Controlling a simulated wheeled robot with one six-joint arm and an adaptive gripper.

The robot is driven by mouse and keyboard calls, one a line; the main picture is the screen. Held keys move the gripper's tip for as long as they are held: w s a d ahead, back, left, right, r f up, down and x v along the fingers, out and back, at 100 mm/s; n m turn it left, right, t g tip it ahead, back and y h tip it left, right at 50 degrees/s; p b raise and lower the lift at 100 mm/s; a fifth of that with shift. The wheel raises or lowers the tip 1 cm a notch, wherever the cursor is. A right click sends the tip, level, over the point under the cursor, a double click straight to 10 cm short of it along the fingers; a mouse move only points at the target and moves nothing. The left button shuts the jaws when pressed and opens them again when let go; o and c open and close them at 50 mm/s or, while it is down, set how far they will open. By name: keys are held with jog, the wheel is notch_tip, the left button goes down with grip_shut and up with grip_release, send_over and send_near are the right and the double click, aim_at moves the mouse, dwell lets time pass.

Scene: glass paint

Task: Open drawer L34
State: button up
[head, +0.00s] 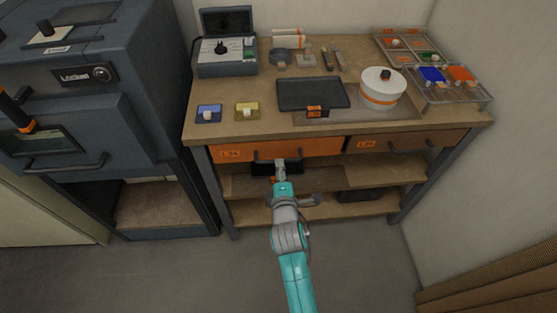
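The left drawer (320,149) under the worktop has a bright orange front. Its small label at the left end seems to read L34. A dark bar handle (278,154) is at the middle of its front, and the drawer looks closed. My gripper (281,166) is at the end of the teal arm, right at or just in front of this handle. The fingertips are small here and overlap the handle, so I cannot tell whether they grip it.
A second, brown drawer (400,141) with its own handle is to the right. The worktop (225,131) holds a control box (227,55), a dark tray (312,93), a white round pot (382,88) and colour trays. Open shelves lie below. A dark cabinet (130,110) stands left; floor in front is clear.

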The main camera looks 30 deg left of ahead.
jog(key=shift+x, duration=2.5)
grip_shut()
